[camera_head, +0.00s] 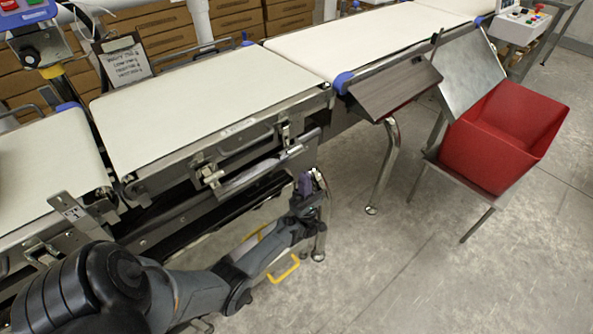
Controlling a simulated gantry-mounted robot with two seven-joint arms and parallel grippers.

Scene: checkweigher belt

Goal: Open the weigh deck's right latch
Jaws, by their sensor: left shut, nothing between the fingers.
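The weigh deck (190,105) is the cream belt section with a metal frame at left centre. Along its front side is a bar handle. The right latch (287,134) is a small metal fitting near the deck's front right corner; I cannot tell whether it is open or shut. A second latch (210,174) sits further left on the same side. My left gripper (312,184) is shut and empty. In the picture it lies below and slightly right of the right latch, apart from it. My right gripper is not in view.
A red bin (500,138) stands on a metal stand at the right, by a sloping metal chute (472,72). Another belt (350,40) continues behind right. A metal leg (385,170) stands right of my gripper. The grey floor in front is mostly clear.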

